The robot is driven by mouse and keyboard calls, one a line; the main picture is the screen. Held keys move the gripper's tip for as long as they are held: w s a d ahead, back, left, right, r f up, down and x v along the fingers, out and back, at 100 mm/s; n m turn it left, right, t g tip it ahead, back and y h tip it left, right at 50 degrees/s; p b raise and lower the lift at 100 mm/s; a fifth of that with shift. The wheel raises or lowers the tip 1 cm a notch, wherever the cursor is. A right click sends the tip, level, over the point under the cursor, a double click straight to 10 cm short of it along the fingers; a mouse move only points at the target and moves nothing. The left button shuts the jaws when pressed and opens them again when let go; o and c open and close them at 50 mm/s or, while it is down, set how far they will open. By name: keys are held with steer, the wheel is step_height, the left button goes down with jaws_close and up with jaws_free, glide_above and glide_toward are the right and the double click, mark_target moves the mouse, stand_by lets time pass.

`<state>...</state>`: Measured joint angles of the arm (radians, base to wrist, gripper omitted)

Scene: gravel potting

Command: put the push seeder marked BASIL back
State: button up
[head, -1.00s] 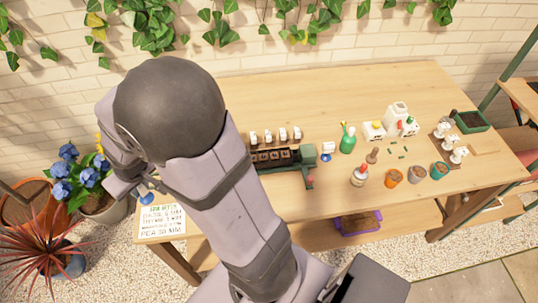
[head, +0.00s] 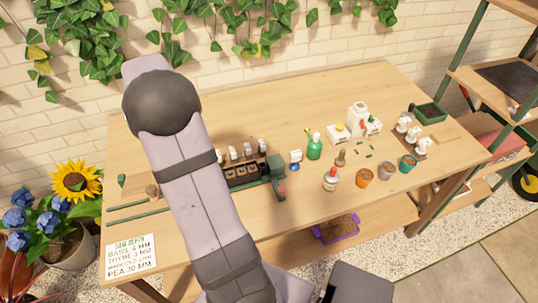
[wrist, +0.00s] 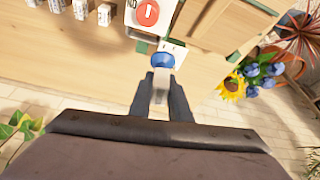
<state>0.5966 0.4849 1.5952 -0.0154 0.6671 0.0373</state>
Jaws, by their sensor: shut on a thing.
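In the wrist view, my gripper (wrist: 162,78) is shut on a small push seeder (wrist: 163,62) with a round blue end and a pale body between the fingers. No marking on it can be read. In the head view, my gripper and the held seeder are hidden behind my arm. Several white, tag-like pieces (head: 247,149) stand in a row behind a dark green tray with compartments (head: 272,180) on the table. A small white and blue piece (head: 296,158) stands to its right. Several white pieces stand in a wooden holder (head: 408,132) at the right.
The wooden table (head: 330,88) has clear room at the back. A sow depth card (head: 131,258) lies at the front left corner. A shelf stands at the far right.

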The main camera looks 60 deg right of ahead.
steer(key=s+d+f+m+g+h+b, duration=0.1)
steer(key=s+d+f+m, duration=0.15)
steer(key=s+d, duration=0.45)
steer(key=s+d+f+m+g+b, duration=0.1)
steer(key=s+d+m, duration=0.25)
steer(key=d, duration=0.55)
steer(key=s+d+f+m+g+b, duration=0.1)
steer(key=s+d+f+m, duration=0.1)
steer(key=s+d, duration=0.55)
steer(key=s+d+f+m+g+b, duration=0.1)
steer(key=s+d+f+m, duration=0.2)
steer(key=s, duration=0.8)
steer(key=shift+h, duration=0.4)
steer(key=shift+d+f+p, duration=0.2)
steer(key=shift+f+p, duration=0.25)
steer(key=shift+f, duration=1.05)
steer(key=shift+d+f+p, duration=0.15)
steer(key=shift+f+p, duration=0.3)
steer(key=shift+f, duration=1.05)
steer(key=shift+d+f+p, duration=0.2)
steer(key=shift+f+p, duration=0.25)
steer(key=shift+f, duration=1.05)
steer(key=shift+f, duration=0.15)
steer(key=o, duration=0.9)
